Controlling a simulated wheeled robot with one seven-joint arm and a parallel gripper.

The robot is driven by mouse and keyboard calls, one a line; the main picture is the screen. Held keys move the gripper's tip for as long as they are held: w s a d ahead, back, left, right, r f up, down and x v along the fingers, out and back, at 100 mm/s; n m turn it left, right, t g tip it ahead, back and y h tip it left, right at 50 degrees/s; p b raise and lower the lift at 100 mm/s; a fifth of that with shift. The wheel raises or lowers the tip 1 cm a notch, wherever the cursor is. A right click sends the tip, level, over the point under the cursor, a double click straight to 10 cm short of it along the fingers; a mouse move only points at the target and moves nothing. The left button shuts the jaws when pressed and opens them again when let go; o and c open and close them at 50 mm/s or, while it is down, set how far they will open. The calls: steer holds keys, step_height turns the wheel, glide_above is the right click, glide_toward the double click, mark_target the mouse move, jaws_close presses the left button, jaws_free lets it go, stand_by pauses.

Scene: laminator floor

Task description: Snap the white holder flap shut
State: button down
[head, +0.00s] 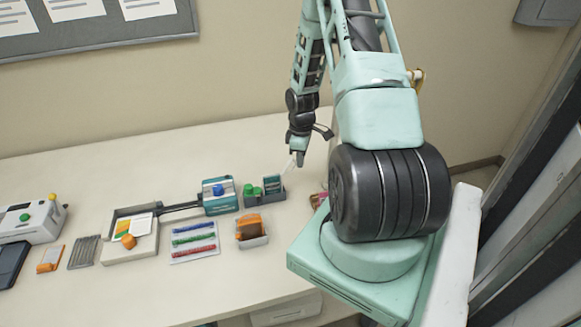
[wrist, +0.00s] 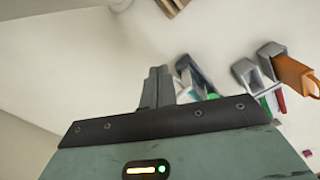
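The small grey holder (head: 273,199) stands on the table at the back right, with a teal card (head: 272,184) upright in it. A thin pale flap (head: 288,167) rises at its right end and looks raised. My gripper (head: 299,158) is above and just right of the holder, close to the flap; whether they touch I cannot tell. In the wrist view the fingers (wrist: 158,86) look together with nothing visible between them. Part of a grey and white holder (wrist: 197,76) shows just right of the fingers, partly hidden by the gripper body.
Green knobs (head: 253,190) sit at the holder's left. A teal box with a blue knob (head: 219,190) is further left. An orange block in a grey bin (head: 251,235) is in front. Table right of the holder is mostly clear, up to small items near my base.

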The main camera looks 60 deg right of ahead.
mark_target(286, 167)
steer(key=shift+w+a, duration=1.55)
steer(key=shift+a, duration=0.25)
steer(key=shift+s+d+r+p, duration=0.1)
steer(key=shift+d+r+p, duration=0.05)
steer(key=shift+r+p, duration=0.95)
steer(key=shift+s+d+r+p, duration=0.15)
steer(key=shift+r+p, duration=0.6)
steer(key=shift+r, duration=0.5)
steer(key=shift+s+d+r+p, duration=0.1)
steer(key=shift+r+p, duration=0.85)
steer(key=shift+r, duration=0.25)
